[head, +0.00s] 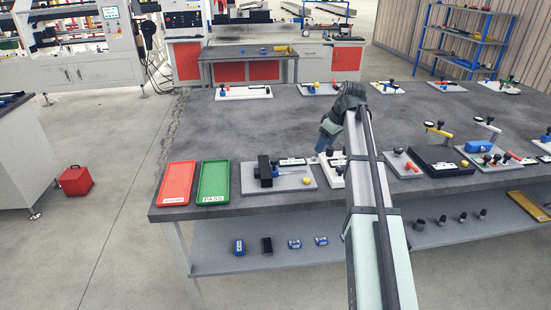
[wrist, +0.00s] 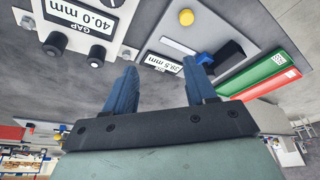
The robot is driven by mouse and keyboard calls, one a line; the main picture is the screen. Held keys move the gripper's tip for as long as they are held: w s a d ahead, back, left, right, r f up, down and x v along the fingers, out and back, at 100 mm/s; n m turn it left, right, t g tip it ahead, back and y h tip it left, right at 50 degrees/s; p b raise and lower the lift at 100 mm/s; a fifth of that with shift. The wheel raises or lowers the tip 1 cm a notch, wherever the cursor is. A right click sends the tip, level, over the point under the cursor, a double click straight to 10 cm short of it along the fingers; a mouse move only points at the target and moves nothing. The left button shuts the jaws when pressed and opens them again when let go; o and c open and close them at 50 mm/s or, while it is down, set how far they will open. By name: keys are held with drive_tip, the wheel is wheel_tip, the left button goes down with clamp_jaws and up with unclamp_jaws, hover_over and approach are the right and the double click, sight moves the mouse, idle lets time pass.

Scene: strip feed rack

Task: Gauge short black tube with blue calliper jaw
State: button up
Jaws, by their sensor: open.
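A grey gauge board (head: 250,184) on the table carries a black block (head: 265,168), a blue calliper jaw (head: 280,171), a display and a yellow button (head: 306,181). In the wrist view the blue jaw (wrist: 204,59) sits beside the black block (wrist: 229,55), near an upside-down display (wrist: 175,63). I cannot tell whether anything lies between jaw and block. My gripper (wrist: 160,68) has its blue fingers spread with nothing between them, above the table near this board. Several short black tube-like pieces (head: 420,223) stand on the lower shelf; I cannot tell which is the task's tube.
A red tray (head: 176,198) and a green PASS tray (head: 213,201) lie left of the board. A second board (wrist: 116,42) shows a GAP display of 40.0 mm (wrist: 88,14). More fixtures crowd the right and back edges. The table's middle (head: 240,130) is clear.

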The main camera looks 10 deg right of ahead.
wheel_tip(320, 180, up, 4)
drive_tip(key=r+n, duration=0.1)
hover_over(275, 160)
drive_tip(key=s+d, duration=0.4)
drive_tip(key=shift+y, duration=0.3)
drive_tip(key=x, duration=1.4)
drive_tip(key=shift+w, duration=0.2)
clamp_jaws()
